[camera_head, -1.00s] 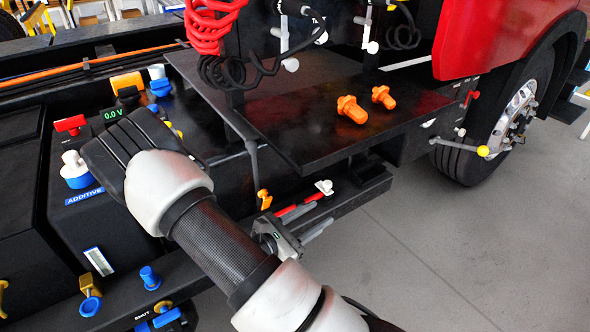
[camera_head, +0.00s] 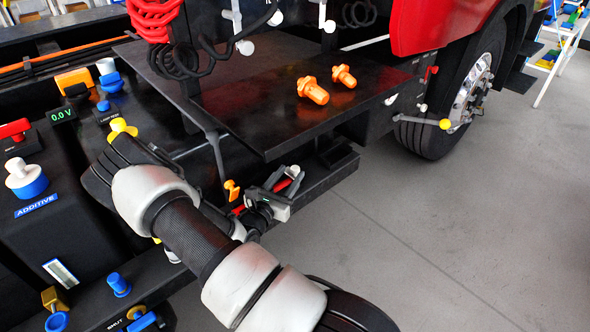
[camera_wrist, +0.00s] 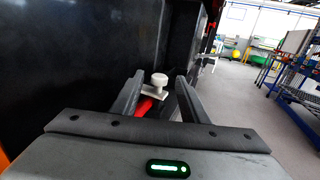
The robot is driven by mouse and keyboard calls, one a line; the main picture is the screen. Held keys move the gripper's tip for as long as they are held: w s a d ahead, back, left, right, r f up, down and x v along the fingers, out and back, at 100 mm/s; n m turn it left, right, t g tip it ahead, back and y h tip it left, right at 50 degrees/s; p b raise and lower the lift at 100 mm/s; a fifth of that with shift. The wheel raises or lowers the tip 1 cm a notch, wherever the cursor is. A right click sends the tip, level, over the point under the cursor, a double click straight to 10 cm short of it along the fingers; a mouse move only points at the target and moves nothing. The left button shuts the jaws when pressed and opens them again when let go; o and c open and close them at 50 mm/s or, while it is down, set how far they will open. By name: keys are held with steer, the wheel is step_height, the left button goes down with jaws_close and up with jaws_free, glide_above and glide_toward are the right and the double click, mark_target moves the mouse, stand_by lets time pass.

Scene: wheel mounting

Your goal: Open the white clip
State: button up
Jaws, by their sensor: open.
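The white clip (camera_wrist: 157,83) has a round knob on a small pale plate, with a red bar just below it. In the wrist view it shows between and beyond the two dark fingers of my gripper (camera_wrist: 160,76). The fingers are apart, with the clip near the line between their tips; I cannot tell whether either touches it. In the head view my gripper (camera_head: 285,182) is at the side ledge below the black deck plate, over the red bar. The white clip (camera_head: 295,169) is only a small pale spot there, partly hidden by the gripper.
The black deck plate (camera_head: 240,115) with two orange fittings (camera_head: 313,90) overhangs behind the gripper. An orange clip (camera_head: 232,190) is close on the gripper's left. The truck wheel (camera_head: 455,115) stands further right. The floor in front is open.

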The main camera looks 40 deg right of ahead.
mark_target(295, 167)
steer(key=shift+x, duration=2.3)
jaws_close()
